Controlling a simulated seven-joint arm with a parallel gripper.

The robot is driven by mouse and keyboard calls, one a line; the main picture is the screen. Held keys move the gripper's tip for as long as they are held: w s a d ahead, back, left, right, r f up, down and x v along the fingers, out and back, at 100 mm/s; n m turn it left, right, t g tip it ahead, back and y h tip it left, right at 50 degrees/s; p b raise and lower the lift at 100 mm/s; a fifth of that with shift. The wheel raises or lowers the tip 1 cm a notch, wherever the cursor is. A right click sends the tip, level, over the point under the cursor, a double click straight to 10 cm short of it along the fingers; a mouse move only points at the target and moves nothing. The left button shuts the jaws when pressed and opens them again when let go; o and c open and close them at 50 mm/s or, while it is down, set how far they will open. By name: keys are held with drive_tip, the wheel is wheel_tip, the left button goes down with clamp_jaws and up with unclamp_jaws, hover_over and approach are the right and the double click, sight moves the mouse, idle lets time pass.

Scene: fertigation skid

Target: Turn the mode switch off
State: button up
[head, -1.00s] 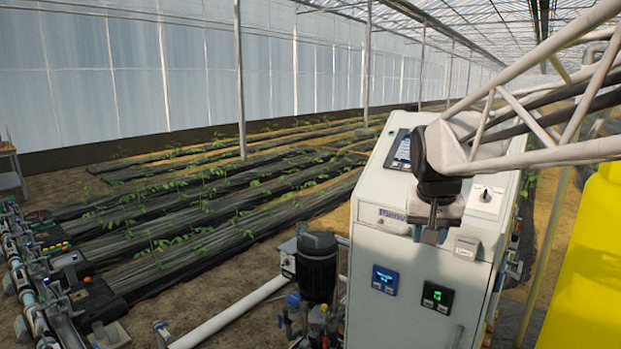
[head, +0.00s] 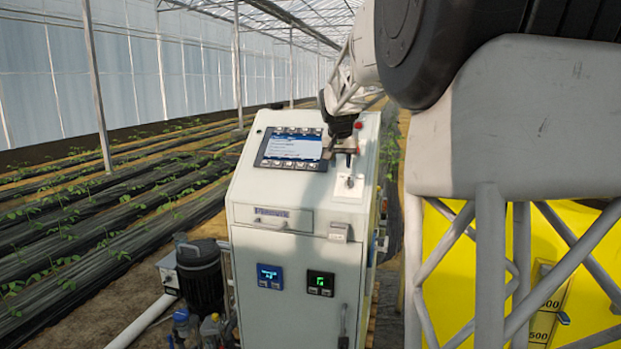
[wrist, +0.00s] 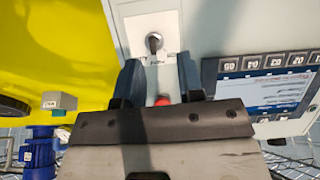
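The mode switch (head: 349,182) is a small grey knob on a white plate, on the sloped top of the pale control cabinet (head: 250,187), right of the screen. In the wrist view the knob (wrist: 154,42) lies just beyond my fingertips, roughly centred between them. Its handle looks roughly in line with my fingers; its setting label is not readable. My gripper (wrist: 158,68) is open, with two blue-grey fingers apart and nothing between the tips. In the head view my gripper (head: 345,155) hangs just above and behind the switch. I see no contact with it.
A red button (wrist: 162,99) shows between my fingers, partly hidden by the gripper body. The screen (head: 291,148) with its button rows is close on the left. A blue display (head: 270,276) and a green display (head: 320,283) sit on the cabinet front. A yellow tank (head: 560,270) stands right.

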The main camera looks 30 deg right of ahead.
sight(349, 177)
drive_tip(key=shift+m, duration=0.3)
drive_tip(key=d, duration=0.1)
drive_tip(key=w+d, duration=0.2)
drive_tip(key=d, duration=0.1)
drive_tip(key=shift+f, duration=0.1)
drive_tip(key=shift+x, duration=3.75)
clamp_jaws()
